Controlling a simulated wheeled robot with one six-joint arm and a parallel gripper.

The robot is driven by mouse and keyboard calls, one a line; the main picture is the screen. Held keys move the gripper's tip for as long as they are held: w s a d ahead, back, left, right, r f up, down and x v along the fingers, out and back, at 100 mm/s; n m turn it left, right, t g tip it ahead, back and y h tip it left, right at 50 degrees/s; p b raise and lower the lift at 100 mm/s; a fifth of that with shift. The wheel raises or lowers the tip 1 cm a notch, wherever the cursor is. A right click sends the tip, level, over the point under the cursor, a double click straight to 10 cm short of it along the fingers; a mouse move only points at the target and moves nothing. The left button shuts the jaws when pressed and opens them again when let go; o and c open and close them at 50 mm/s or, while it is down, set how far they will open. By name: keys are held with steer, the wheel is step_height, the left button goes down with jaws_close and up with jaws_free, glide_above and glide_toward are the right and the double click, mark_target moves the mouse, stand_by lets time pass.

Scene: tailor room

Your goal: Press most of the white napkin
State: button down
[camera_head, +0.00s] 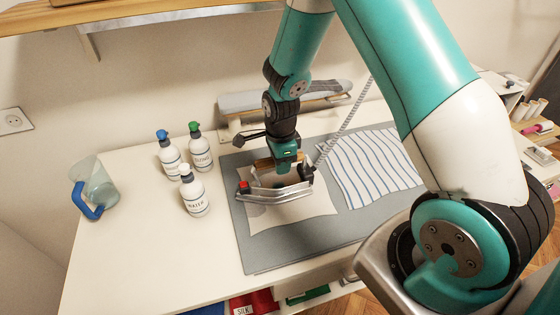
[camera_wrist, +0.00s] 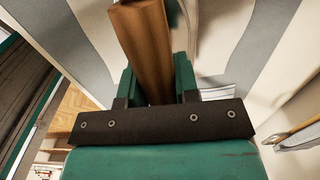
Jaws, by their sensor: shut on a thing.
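The white napkin (camera_head: 318,205) lies flat on the grey mat (camera_head: 275,249) on the table. An iron (camera_head: 272,194) with a metal base, a red knob and a wooden handle stands on the napkin and hides part of it. My gripper (camera_head: 284,158) is above the iron and shut on its handle. In the wrist view the wooden handle (camera_wrist: 146,50) sits between the two green fingers of my gripper (camera_wrist: 155,85). I cannot tell whether the iron's sole presses fully on the cloth.
A blue-striped cloth (camera_head: 372,172) lies on the mat to the right. Several white bottles (camera_head: 194,194) and a jug with a blue handle (camera_head: 98,185) stand at the left. A small ironing board (camera_head: 270,101) is behind. A cord (camera_head: 343,122) rises from the iron.

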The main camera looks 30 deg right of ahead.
steer(key=shift+s, duration=0.1)
steer(key=s+a, duration=0.2)
steer(key=s, duration=0.7)
steer(key=shift+r, duration=0.15)
stand_by(1.4)
steer(key=shift+a, duration=0.1)
stand_by(0.4)
step_height(320, 180, up, 7)
steer(key=p, duration=0.6)
steer(key=shift+w, duration=0.1)
stand_by(0.7)
